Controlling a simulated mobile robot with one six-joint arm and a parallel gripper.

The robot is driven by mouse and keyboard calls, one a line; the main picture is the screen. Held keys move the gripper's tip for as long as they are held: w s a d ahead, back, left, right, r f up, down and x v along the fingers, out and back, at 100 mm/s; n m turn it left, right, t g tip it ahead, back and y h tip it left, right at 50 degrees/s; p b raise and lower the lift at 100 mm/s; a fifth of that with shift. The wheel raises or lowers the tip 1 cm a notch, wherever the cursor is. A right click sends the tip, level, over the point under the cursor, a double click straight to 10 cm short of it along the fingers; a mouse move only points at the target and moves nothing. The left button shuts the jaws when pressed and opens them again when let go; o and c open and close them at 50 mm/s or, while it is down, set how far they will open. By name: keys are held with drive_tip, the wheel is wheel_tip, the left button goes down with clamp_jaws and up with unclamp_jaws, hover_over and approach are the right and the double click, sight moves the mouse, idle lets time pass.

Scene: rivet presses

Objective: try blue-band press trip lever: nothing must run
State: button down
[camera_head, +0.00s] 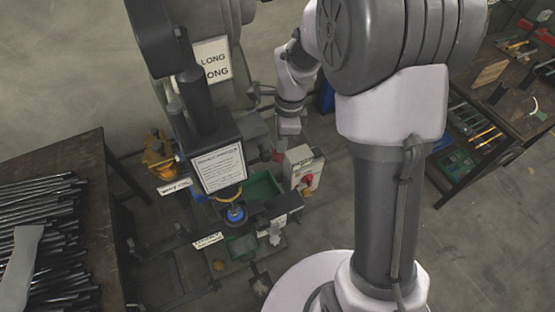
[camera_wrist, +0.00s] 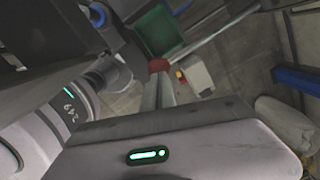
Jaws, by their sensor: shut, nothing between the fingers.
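The press (camera_head: 215,150) with a printed notice on its head stands left of centre in the head view. A blue band (camera_head: 236,213) rings its lower ram. I cannot clearly make out its trip lever. My gripper (camera_head: 279,153) is just right of the press head, above and left of a pale switch box (camera_head: 303,168) with a red knob. In the wrist view my gripper (camera_wrist: 158,70) is shut, with a reddish patch at its tip; the switch box (camera_wrist: 191,74) shows just beyond. Whether the gripper touches anything is unclear.
A green tray (camera_head: 262,188) sits behind the ram. A table with many dark rods (camera_head: 50,235) is at left. A workbench with tools (camera_head: 475,125) is at right. A "LONG" sign (camera_head: 212,61) hangs behind the press. Open floor lies at lower right.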

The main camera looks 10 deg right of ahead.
sight(282, 157)
drive_tip(key=shift+a+f+b, duration=0.1)
drive_tip(key=shift+f+b, duration=0.35)
drive_tip(key=shift+f, duration=0.65)
wheel_tip(282, 157, down, 5)
drive_tip(key=b, duration=0.4)
drive_tip(key=shift+r, duration=0.35)
drive_tip(key=d, duration=0.2)
drive_tip(key=d+r+p, duration=0.1)
drive_tip(key=shift+s, duration=0.25)
